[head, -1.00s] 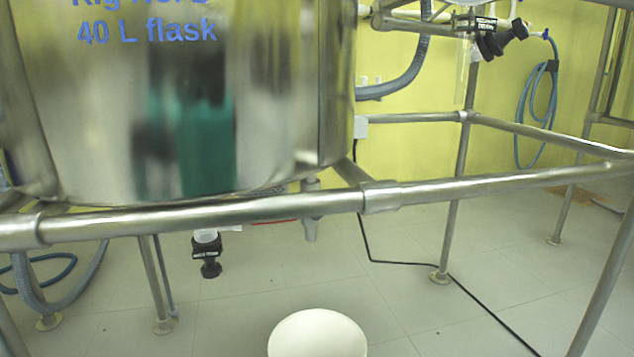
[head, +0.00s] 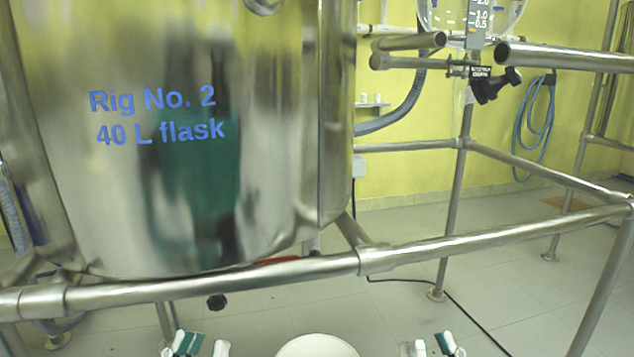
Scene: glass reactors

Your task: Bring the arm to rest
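My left gripper (head: 203,346) shows at the bottom edge of the head view, left of centre. Its green-and-white finger and white finger stand apart, with nothing visible between them. My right gripper (head: 432,346) shows at the bottom edge, right of centre. Its white finger and green-and-white finger also stand apart, with a narrow empty gap. Both grippers are low in the picture, below the front rail, and appear to touch nothing. The rest of both arms is out of view.
A large shiny steel vessel (head: 180,210) marked "Rig No. 2 40 L flask" fills the left. A steel front rail (head: 215,284) crosses below it. A black clamp knob (head: 490,88) sits upper right. A blue hose (head: 535,125) hangs on the yellow wall. Floor (head: 540,300) shows at right.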

